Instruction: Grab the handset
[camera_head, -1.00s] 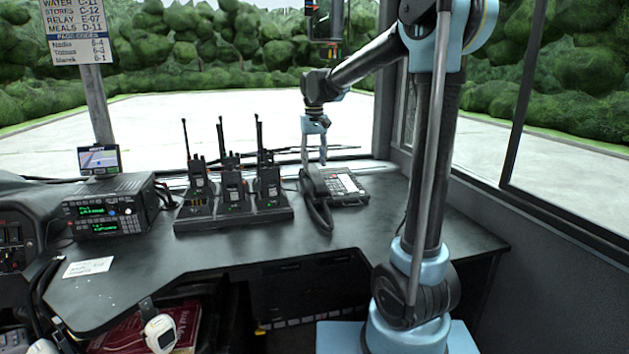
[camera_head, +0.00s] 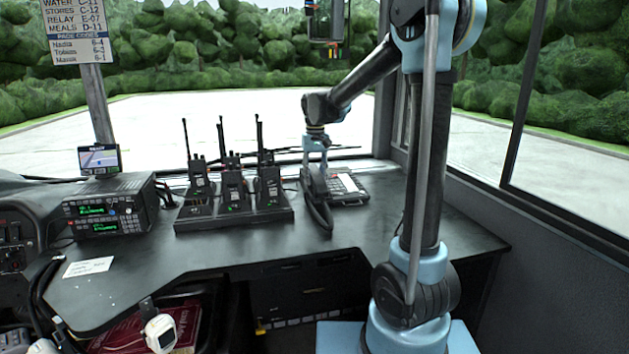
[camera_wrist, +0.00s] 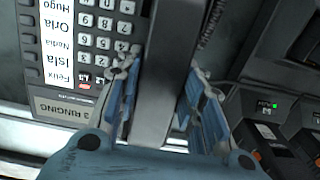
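The black handset (camera_head: 318,205) lies on the left side of the desk phone (camera_head: 347,188), at the back right of the desk. In the wrist view the handset (camera_wrist: 168,75) runs up the middle of the picture, beside the phone's keypad (camera_wrist: 105,38). My gripper (camera_head: 316,165) points down over the handset. In the wrist view the two blue fingers of my gripper (camera_wrist: 160,75) stand apart, one on each side of the handset. A narrow gap shows at the left finger; contact on the right side is unclear.
Several handheld radios stand in a charger rack (camera_head: 235,220) close to the left of the phone. A radio unit (camera_head: 108,208) with green displays and a white card (camera_head: 88,267) are farther left. The front middle of the desk (camera_head: 200,255) is clear.

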